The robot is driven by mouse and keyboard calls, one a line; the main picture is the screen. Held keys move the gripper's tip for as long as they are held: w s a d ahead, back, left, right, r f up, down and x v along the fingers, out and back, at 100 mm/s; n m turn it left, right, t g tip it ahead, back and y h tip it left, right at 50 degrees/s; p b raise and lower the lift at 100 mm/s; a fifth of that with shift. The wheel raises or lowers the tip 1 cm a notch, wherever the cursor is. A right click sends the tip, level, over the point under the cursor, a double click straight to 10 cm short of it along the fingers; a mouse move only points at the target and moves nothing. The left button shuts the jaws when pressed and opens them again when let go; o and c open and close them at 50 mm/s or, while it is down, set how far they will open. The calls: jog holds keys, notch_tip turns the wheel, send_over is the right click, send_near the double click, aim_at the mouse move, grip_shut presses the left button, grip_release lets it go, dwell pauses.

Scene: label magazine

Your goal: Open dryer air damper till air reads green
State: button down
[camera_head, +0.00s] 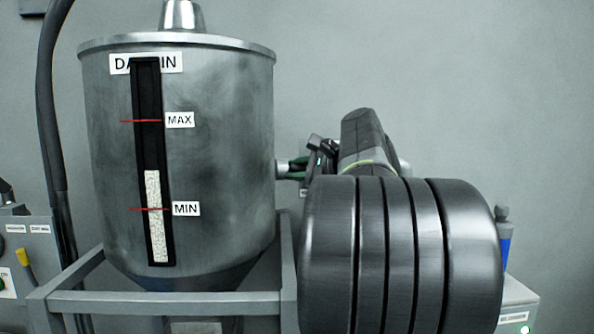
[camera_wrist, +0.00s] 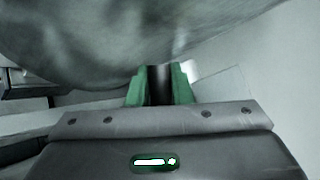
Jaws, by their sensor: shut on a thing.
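My gripper (camera_head: 297,166) is at the right side of the steel dryer hopper (camera_head: 225,150), by a short pale stub (camera_head: 281,170) on its wall. In the wrist view my gripper's green fingers (camera_wrist: 160,88) are closed around a dark, upright handle (camera_wrist: 160,82). I take this for the air damper handle, but no label on it shows. The hopper wall fills the top of the wrist view. In the head view my fingers and arm hide most of the handle. I can make out no air readout; a small green light (camera_head: 525,329) glows at the bottom right.
A black sight strip (camera_head: 148,95) with MAX and MIN marks runs down the hopper, pale pellets (camera_head: 156,215) reaching above MIN. A grey frame (camera_head: 165,303) stands below. A dark hose (camera_head: 47,110) and control box (camera_head: 40,245) are at left. A blue bottle-like part (camera_head: 505,245) is at right.

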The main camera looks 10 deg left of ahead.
jog(key=shift+w+d+r+m+y, duration=0.1)
jog(key=shift+d+r+m+y, duration=0.1)
jog(key=shift+r+m+y, duration=0.3)
jog(key=c, duration=1.3)
grip_release()
